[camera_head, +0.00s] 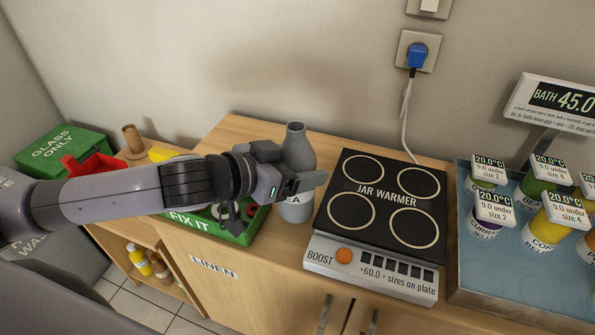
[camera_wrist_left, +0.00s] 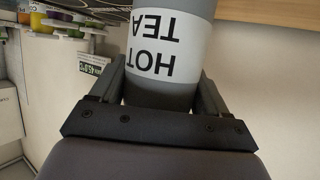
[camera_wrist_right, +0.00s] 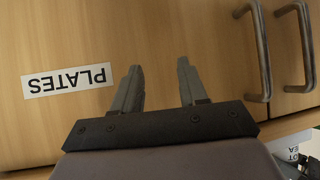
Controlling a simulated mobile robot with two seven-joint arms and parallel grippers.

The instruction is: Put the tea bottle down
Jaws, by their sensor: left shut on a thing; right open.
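The tea bottle (camera_head: 299,152) is grey with a narrow neck and a white label. It is upright over the wooden counter, between the green FIX IT crate and the jar warmer. My left gripper (camera_head: 300,183) is shut around its body from the left. In the left wrist view the bottle (camera_wrist_left: 165,45) sits between the fingers, its HOT TEA label upside down. I cannot tell whether its base touches the counter. My right gripper (camera_wrist_right: 160,85) is open and empty, in front of a wooden cupboard front with a PLATES label (camera_wrist_right: 68,81).
The jar warmer (camera_head: 382,188) stands just right of the bottle, its BOOST panel (camera_head: 370,268) in front. A tray (camera_head: 480,297) with several labelled jars is farther right. The green FIX IT crate (camera_head: 225,230) is close on the left. Bare counter (camera_head: 265,262) shows in front.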

